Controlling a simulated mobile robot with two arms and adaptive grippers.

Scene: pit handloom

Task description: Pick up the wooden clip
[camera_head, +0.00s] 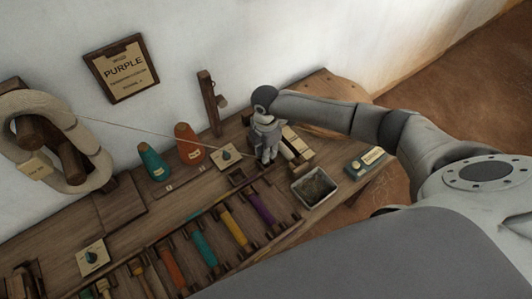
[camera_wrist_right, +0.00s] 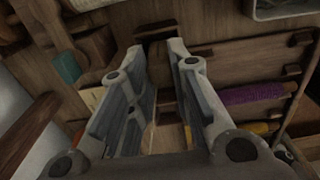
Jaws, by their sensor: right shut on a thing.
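My right gripper (camera_head: 267,157) reaches down to the bench from the upper right in the head view. In the right wrist view its two fingers (camera_wrist_right: 158,48) are close together at the tips, shut on a small brown wooden piece (camera_wrist_right: 158,70), which I take to be the wooden clip. The fingers hide most of it, and I cannot make it out in the head view. I cannot tell whether it is clear of the bench. My left gripper is not in view.
Spools of coloured thread, among them a purple one (camera_head: 262,208), lie along the near side. A white-rimmed tray (camera_head: 314,203) is right of the gripper. Teal (camera_head: 154,164) and orange (camera_head: 188,146) cones stand left. A wooden post (camera_head: 209,103) rises behind.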

